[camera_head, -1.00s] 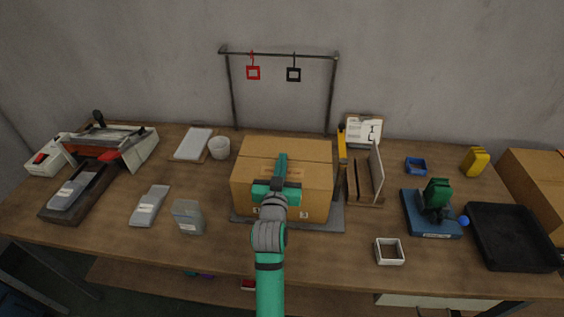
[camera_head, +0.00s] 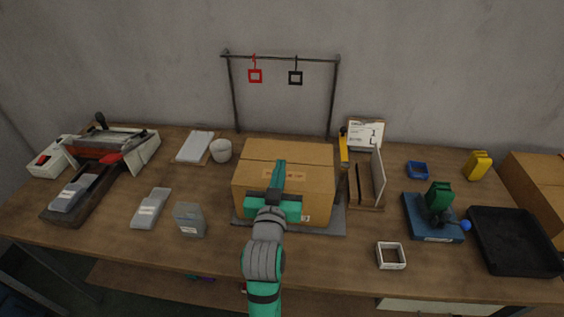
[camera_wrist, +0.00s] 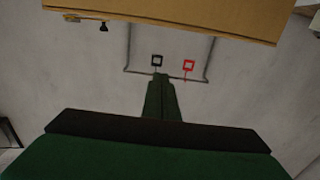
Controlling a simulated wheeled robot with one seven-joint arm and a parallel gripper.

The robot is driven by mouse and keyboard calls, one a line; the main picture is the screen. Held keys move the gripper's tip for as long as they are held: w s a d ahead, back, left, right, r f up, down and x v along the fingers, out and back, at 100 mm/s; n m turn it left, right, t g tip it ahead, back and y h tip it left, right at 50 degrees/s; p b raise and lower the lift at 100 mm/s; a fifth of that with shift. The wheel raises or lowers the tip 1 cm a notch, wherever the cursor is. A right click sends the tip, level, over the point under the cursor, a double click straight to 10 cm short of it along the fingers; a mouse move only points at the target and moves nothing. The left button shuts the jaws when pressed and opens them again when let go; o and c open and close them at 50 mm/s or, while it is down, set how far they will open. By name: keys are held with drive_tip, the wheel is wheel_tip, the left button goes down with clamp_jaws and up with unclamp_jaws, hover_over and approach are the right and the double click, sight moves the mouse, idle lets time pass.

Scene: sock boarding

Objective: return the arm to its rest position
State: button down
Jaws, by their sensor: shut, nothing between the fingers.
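My gripper (camera_head: 281,164) is in front of and above the cardboard box (camera_head: 318,183) in the head view, its green fingers together and pointing toward the back wall. It holds nothing. In the wrist view the closed fingers (camera_wrist: 161,76) point toward the wall, with the box's edge (camera_wrist: 190,14) across the top of the picture. The fingers cover part of the box in the head view; I cannot tell the exact gap between them.
The box stands on a grey mat (camera_head: 333,222). A rack (camera_head: 280,58) with red and black square tags stands behind. A wooden holder (camera_head: 366,184) is right of the box, a grey block (camera_head: 190,219) left. A white square tray (camera_head: 391,256) sits front right.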

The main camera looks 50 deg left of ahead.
drive_tip(key=shift+r+v, duration=0.2)
drive_tip(key=shift+v, duration=0.7)
drive_tip(key=shift+f, duration=0.1)
drive_tip(key=s+d+f+m+t+h, duration=0.1)
drive_tip(key=s+d+f+m+h, duration=0.15)
drive_tip(key=d+f, duration=0.8)
drive_tip(key=s+d+f+m+t+h, duration=0.1)
drive_tip(key=s+d+f+m+h, duration=0.15)
drive_tip(key=d+f, duration=0.8)
drive_tip(key=s+d+m+h, duration=0.3)
drive_tip(key=s+d+h, duration=0.3)
drive_tip(key=s+d, duration=1.2)
drive_tip(key=shift+s+d+f+h, duration=0.3)
drive_tip(key=shift+d+f, duration=0.15)
drive_tip(key=shift+d, duration=0.35)
